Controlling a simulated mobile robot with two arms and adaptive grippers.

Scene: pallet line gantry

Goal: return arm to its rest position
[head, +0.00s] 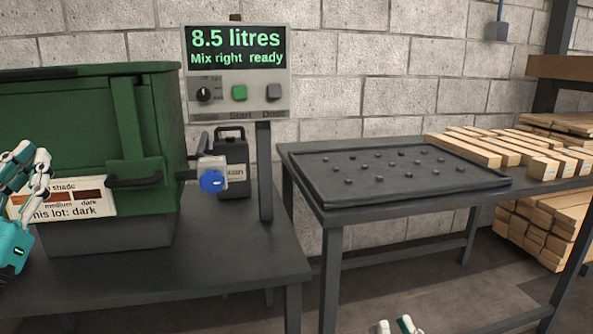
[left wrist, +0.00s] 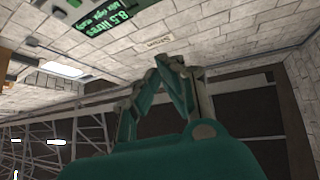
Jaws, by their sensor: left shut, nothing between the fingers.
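My left gripper (head: 33,158) is at the left edge of the head view, in front of the green tank and its shade label. It is shut and empty. In the left wrist view, its fingertips (left wrist: 168,62) meet with nothing between them. Only small tips of my right gripper (head: 396,326) show at the bottom edge of the head view, over the floor. Too little of it shows to tell open from shut.
The green tank (head: 60,120) with a label (head: 62,203) reading "This lot: dark" stands on a dark bench (head: 200,262). A display (head: 238,48) reads "8.5 litres, Mix right ready". A black jug (head: 233,160) stands behind the blue-knobbed valve (head: 212,180). Timbers (head: 470,150) lie beside a studded tray (head: 335,190).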

